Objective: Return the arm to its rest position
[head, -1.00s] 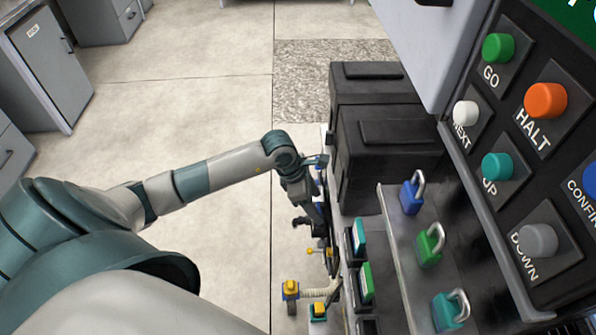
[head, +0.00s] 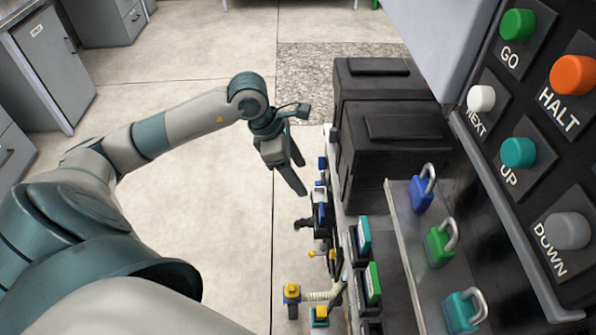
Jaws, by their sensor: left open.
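My left arm reaches in from the left side of the head view, over the pale floor. My left gripper (head: 294,176) hangs at its end, pointing down, with its two dark fingers apart and nothing between them. It is just left of the black totes and the row of fittings, apart from them in the picture. My right gripper is not in the picture.
Black totes (head: 400,145) stand right of the gripper. A manifold with yellow-handled fittings (head: 292,292) runs below them. Blue (head: 421,195), green (head: 439,246) and teal (head: 463,312) padlocks sit on a shelf beside a button panel (head: 545,130). Open floor (head: 200,240) lies left.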

